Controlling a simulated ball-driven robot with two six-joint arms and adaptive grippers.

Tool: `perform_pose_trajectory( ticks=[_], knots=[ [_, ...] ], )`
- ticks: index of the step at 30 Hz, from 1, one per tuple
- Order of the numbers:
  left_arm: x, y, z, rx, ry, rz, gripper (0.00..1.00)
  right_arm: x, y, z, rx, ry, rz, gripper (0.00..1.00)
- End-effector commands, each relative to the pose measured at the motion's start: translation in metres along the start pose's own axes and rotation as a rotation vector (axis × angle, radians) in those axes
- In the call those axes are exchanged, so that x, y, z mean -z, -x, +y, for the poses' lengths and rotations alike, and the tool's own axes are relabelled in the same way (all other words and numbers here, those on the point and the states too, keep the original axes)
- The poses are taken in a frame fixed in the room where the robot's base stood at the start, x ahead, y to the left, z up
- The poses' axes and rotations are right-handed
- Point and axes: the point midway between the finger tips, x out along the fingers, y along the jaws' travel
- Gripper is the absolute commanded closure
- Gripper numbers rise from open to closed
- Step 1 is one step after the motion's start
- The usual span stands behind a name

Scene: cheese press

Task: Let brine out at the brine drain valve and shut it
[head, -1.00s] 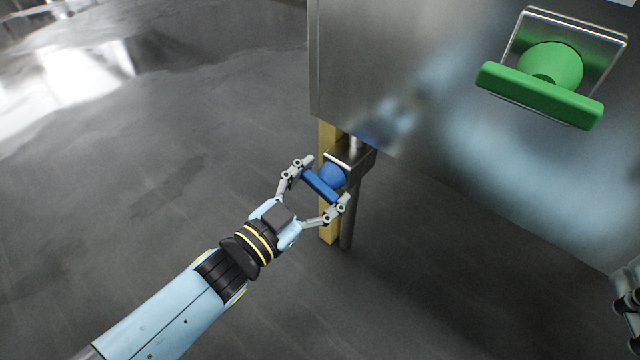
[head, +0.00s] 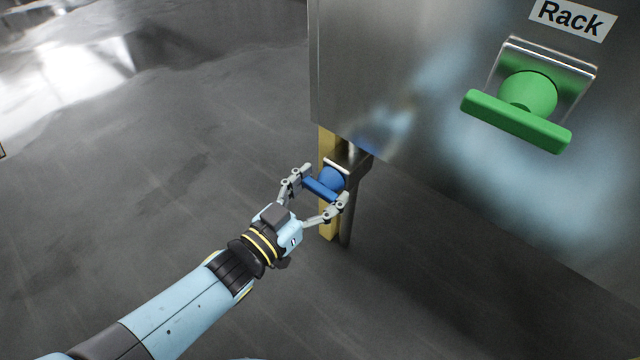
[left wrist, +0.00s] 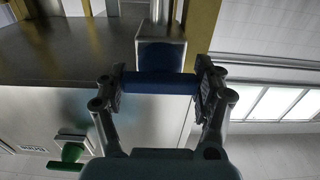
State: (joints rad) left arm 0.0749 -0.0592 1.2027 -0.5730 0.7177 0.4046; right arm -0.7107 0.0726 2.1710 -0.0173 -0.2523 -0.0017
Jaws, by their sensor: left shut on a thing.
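The blue valve handle (head: 322,189) has a crossbar on a round blue hub, set on a small metal box under the steel cabinet, beside a yellow post. My left gripper (head: 322,192) has its fingers at the two ends of the crossbar and is shut on it. In the left wrist view the blue crossbar (left wrist: 160,83) lies level across the picture between the fingertips (left wrist: 160,85). No brine shows flowing in any view. My right gripper is not in view.
The steel cabinet (head: 400,60) fills the upper right. On its face is a green T-handle (head: 520,115) under a "Rack" label (head: 572,18). A yellow post (head: 328,225) stands beside the valve. The grey floor to the left is clear.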

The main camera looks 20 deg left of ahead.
Motion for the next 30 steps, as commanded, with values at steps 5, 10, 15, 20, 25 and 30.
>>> perform_pose_trajectory(
  ticks=[5, 10, 15, 20, 25, 30],
  knots=[
    [-0.001, 0.000, 0.000, 0.001, 0.005, 0.000, 0.64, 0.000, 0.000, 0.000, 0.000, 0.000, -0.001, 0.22],
    [-0.001, 0.000, 0.000, 0.001, 0.004, 0.000, 0.20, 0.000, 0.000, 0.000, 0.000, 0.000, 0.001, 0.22],
    [0.000, 0.000, 0.000, 0.001, 0.003, 0.000, 0.08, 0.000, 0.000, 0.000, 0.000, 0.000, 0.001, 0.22],
    [0.000, 0.000, 0.000, 0.000, 0.003, 0.000, 0.08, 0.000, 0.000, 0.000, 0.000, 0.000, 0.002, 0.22],
    [-0.001, 0.013, 0.000, 0.000, 0.002, -0.002, 0.08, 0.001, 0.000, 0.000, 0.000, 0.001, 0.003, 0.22],
    [-0.002, 0.048, 0.000, 0.000, 0.002, -0.004, 0.08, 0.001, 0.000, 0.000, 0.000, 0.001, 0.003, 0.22]
  ],
)
